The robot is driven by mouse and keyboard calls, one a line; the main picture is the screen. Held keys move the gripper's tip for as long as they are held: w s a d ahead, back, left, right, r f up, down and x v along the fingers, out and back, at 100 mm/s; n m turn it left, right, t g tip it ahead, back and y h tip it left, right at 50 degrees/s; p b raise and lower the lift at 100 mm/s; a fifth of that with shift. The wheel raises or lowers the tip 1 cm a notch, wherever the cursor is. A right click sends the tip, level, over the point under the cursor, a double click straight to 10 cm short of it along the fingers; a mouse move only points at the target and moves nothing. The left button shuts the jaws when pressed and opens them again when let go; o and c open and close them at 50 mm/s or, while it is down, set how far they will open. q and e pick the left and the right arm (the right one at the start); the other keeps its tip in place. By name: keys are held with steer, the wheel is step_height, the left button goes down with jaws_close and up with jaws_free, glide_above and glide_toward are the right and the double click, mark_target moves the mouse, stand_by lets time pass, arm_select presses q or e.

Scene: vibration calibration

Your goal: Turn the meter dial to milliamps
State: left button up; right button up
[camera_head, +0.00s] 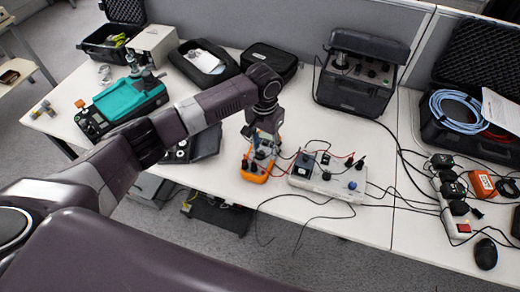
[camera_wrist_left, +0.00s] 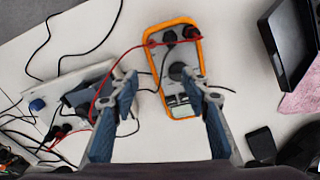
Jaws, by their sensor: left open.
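The meter (camera_head: 255,178) has an orange casing and lies on the white table near its front edge. In the left wrist view the meter (camera_wrist_left: 176,52) shows its grey face, a small display (camera_wrist_left: 181,111) and a dark round dial (camera_wrist_left: 179,72). The dial's setting is too small to read. My left gripper (camera_head: 263,148) is over the meter. In the left wrist view the left gripper (camera_wrist_left: 163,86) is open, its blue-padded fingers apart with the dial between them, nearer the right finger. Contact cannot be told. My right gripper is out of view.
A white box with knobs and leads (camera_head: 327,178) stands just right of the meter. A black cased unit (camera_head: 352,88) is behind it. A teal instrument (camera_head: 128,101) stands at the left. A black tray (camera_wrist_left: 290,42) lies beside the meter. Loose cables cross the table.

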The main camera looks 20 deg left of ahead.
mark_target(260, 153)
arm_select(q)
steer(key=shift+w+a+r+n, duration=0.4)
steer(key=shift+w+a+r, duration=0.55)
steer(key=shift+w+a, duration=0.15)
steer(key=shift+a, duration=0.15)
step_height(260, 153, down, 8)
steer(key=shift+r+p, duration=0.15)
steer(key=shift+p, duration=0.3)
steer(key=shift+c, duration=0.2)
steer(key=c, duration=1.1)
